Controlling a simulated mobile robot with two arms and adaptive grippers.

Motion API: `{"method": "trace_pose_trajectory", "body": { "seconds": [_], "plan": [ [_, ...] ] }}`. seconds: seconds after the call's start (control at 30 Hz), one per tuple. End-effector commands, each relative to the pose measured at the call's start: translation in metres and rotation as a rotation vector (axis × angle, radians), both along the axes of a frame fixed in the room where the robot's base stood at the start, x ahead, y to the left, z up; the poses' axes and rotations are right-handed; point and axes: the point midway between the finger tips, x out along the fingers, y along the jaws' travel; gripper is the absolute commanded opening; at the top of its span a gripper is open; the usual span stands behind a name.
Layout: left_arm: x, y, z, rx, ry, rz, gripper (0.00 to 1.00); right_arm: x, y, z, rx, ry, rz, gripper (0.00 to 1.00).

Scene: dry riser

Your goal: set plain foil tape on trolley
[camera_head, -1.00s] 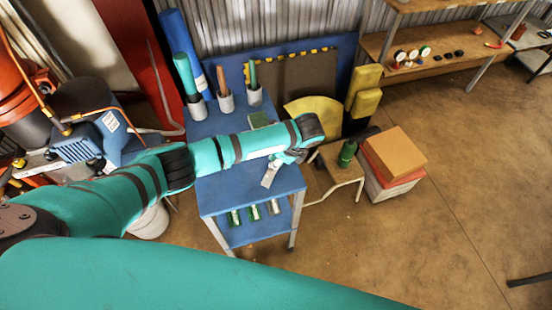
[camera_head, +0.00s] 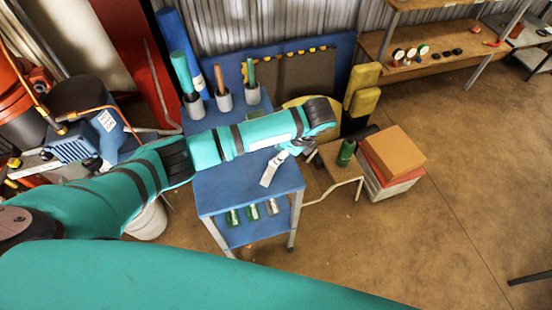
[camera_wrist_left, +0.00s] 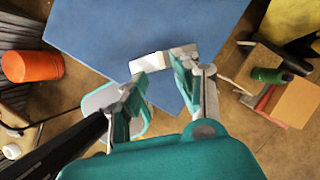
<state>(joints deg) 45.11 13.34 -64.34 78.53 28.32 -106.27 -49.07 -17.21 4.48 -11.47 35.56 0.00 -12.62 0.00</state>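A pale silver piece, apparently the plain foil tape (camera_head: 270,171), is at the front part of the blue trolley's top (camera_head: 222,188). In the left wrist view the tape (camera_wrist_left: 163,59) appears just beyond my left gripper's fingertips (camera_wrist_left: 160,75), over the blue top. In the head view my left gripper (camera_head: 291,149) is by the tape's upper end, partly hidden by my wrist. Whether a fingertip touches the tape I cannot tell. My right gripper is not in view.
Several small packs (camera_head: 252,212) lie on the trolley's lower shelf. Grey cups (camera_head: 224,102) holding rolls stand at the top's back. A low stand (camera_head: 338,170) with a green bottle (camera_head: 346,152) and stacked boxes (camera_head: 392,155) are to the right.

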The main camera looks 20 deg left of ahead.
Motion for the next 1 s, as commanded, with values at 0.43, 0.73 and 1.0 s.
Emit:
{"method": "trace_pose_trajectory", "body": {
  "seconds": [0.43,0.73,1.0],
  "plan": [
    [-0.004,-0.024,0.06,0.001,-0.001,0.0,0.31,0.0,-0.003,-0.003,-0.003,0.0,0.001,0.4],
    [-0.005,-0.025,0.06,0.0,0.0,0.001,0.31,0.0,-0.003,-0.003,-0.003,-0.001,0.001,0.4],
    [-0.042,-0.053,0.033,-0.159,-0.009,0.072,0.31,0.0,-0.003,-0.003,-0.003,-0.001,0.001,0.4]
  ]
}}
